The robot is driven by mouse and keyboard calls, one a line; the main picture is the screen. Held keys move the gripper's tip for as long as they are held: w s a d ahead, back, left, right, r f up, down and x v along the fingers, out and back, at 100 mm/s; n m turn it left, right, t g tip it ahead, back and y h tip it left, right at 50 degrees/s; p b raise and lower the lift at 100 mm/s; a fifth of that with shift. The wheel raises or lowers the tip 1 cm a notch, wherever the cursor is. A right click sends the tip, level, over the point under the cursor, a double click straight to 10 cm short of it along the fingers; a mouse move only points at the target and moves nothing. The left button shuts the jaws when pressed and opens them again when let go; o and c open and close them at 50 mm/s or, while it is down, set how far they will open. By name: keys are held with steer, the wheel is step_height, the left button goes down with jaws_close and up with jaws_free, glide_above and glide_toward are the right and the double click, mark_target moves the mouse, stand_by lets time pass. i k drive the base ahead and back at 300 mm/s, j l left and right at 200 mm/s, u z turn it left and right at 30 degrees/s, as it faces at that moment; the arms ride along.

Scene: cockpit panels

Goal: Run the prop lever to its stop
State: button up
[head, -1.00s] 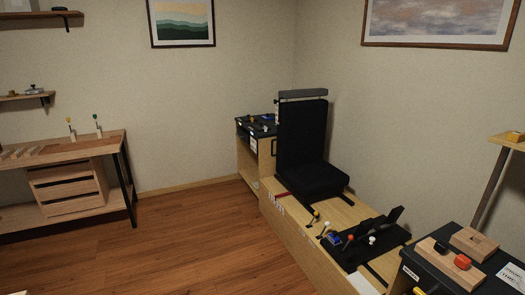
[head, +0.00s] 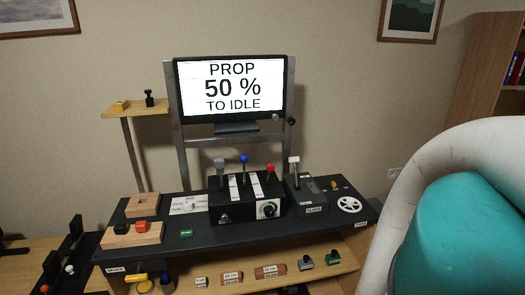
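In the head view a black lever box (head: 247,203) stands on the dark console. It carries a grey-knobbed lever (head: 220,165), a blue-knobbed lever (head: 244,160) and a red-knobbed lever (head: 270,170), all standing roughly upright. The blue one is likely the prop lever; its label is too small to read. The screen (head: 231,90) above reads "PROP 50 % TO IDLE". My gripper is not in view; only a white and teal part of my arm fills the right side.
Right of the lever box are a smaller box with a white-topped lever (head: 294,172) and a white wheel (head: 349,205). Wooden blocks (head: 133,234) lie at the left. A shelf (head: 240,277) below holds several small items. A bookcase (head: 487,70) stands at the right.

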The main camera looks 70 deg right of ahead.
mark_target(244, 159)
steer(key=z, duration=1.4)
